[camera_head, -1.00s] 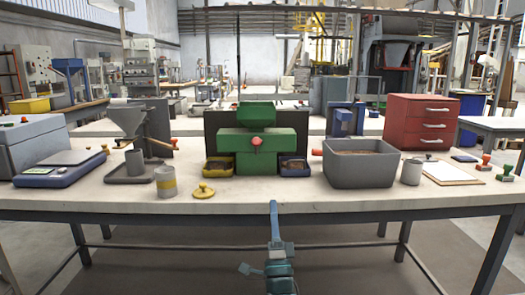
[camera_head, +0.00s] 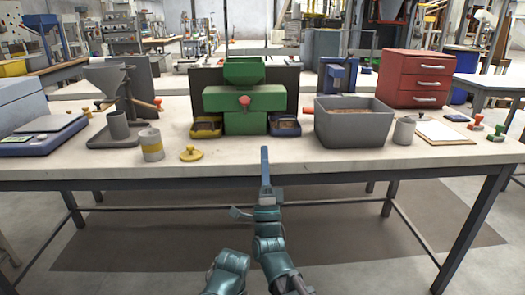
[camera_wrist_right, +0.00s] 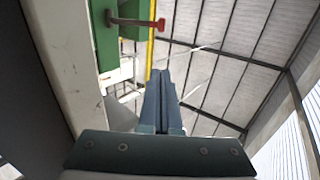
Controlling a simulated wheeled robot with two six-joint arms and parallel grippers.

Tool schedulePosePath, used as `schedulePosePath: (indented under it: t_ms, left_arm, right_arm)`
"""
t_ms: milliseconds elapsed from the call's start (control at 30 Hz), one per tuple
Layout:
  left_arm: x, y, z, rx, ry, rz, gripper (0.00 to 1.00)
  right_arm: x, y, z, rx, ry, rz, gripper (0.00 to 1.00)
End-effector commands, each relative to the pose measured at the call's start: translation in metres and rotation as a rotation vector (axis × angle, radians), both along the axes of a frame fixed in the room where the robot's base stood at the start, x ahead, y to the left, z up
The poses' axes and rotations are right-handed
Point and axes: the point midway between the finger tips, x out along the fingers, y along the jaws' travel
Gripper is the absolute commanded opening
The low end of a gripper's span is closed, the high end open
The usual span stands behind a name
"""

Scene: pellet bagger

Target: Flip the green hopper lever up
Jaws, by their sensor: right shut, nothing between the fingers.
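The green hopper machine (camera_head: 245,121) stands at the back middle of the table, with its funnel (camera_head: 244,70) on top. Its lever shows as a red knob (camera_head: 244,99) in front of the green crossbar, seen nearly end-on. In the right wrist view the knob (camera_wrist_right: 160,24) sits on a dark bent rod (camera_wrist_right: 132,21) beside the green body (camera_wrist_right: 105,38). My right gripper (camera_head: 265,153) is shut and empty, in front of the machine near the table's front edge, apart from the lever. Its closed fingers also show in the right wrist view (camera_wrist_right: 162,90). My left gripper is not in view.
A yellow tray (camera_head: 206,129) and a blue tray (camera_head: 285,129) flank the machine's base. A grey bin (camera_head: 353,128) stands to the right, a yellow-banded cup (camera_head: 151,144) and yellow knobbed lid (camera_head: 191,154) to the left. The tabletop before the machine is clear.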

Motion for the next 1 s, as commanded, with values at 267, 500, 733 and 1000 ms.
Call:
schedulePosePath:
  t_ms: [267, 500, 733, 1000]
  left_arm:
    - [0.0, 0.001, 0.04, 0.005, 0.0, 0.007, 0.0]
    - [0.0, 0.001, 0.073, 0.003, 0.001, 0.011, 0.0]
    - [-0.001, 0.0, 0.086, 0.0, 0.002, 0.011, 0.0]
    - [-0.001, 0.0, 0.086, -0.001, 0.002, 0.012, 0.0]
  right_arm:
    - [0.03, 0.001, 0.04, 0.0, 0.0, 0.0, 0.0]
    - [0.058, 0.0, 0.073, 0.0, 0.0, -0.001, 0.0]
    - [0.072, 0.025, 0.086, 0.001, 0.001, 0.002, 0.0]
    - [0.072, 0.029, 0.086, 0.001, 0.0, 0.001, 0.0]
